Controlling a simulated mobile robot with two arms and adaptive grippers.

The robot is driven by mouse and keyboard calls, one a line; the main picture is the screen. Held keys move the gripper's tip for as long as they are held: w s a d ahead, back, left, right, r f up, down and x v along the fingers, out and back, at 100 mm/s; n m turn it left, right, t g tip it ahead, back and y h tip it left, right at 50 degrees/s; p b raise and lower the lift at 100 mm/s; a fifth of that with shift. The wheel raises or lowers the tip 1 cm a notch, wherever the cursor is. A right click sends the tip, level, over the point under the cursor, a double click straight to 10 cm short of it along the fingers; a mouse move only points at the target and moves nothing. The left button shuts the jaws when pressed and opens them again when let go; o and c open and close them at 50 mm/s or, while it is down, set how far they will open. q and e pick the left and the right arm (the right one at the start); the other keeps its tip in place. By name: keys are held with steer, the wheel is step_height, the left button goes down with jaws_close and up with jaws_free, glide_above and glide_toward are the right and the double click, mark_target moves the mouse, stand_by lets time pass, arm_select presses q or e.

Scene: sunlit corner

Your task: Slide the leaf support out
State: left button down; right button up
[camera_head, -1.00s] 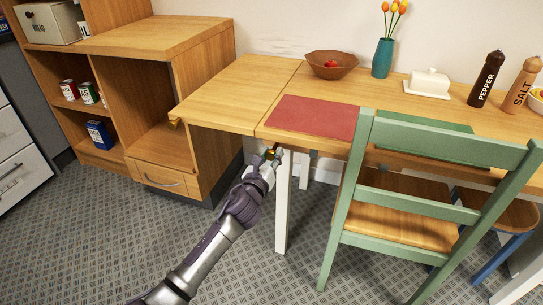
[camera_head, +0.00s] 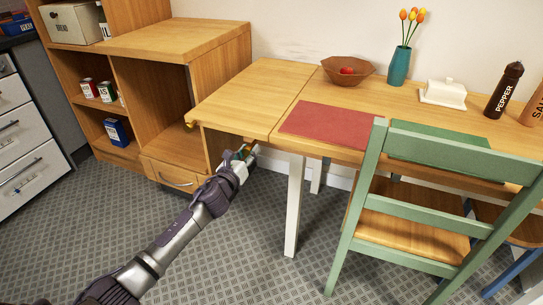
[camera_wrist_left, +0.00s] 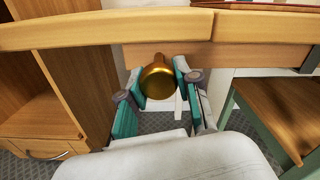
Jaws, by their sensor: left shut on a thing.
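The table's leaf (camera_head: 245,92) is raised level with the tabletop at its left end. The leaf support, a wooden bar (camera_head: 219,146), shows below the leaf's front edge; it also shows behind the knob in the left wrist view (camera_wrist_left: 225,56). Its round brass knob (camera_wrist_left: 158,80) sits between the teal finger pads. My left gripper (camera_head: 243,154) is shut on this knob, under the leaf and left of the white table leg. It also shows in the left wrist view (camera_wrist_left: 160,92). The knob is mostly hidden by the fingers in the head view. My right gripper is not in view.
A wooden cabinet (camera_head: 160,42) stands close to the left of the leaf. A white table leg (camera_head: 294,205) is right of my gripper, and a green chair (camera_head: 415,207) stands further right. A red placemat (camera_head: 328,124) and a brown bowl (camera_head: 347,70) lie on the table.

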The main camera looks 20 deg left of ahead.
arm_select(q)
steer(key=a+b, duration=0.1)
steer(key=a, duration=1)
steer(key=shift+w+b, duration=0.15)
steer(key=shift+b, duration=0.2)
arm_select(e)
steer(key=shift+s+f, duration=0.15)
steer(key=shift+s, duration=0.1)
arm_select(q)
steer(key=c, duration=0.8)
jaws_free()
steer(key=s, duration=1.2)
steer(key=shift+a, duration=0.2)
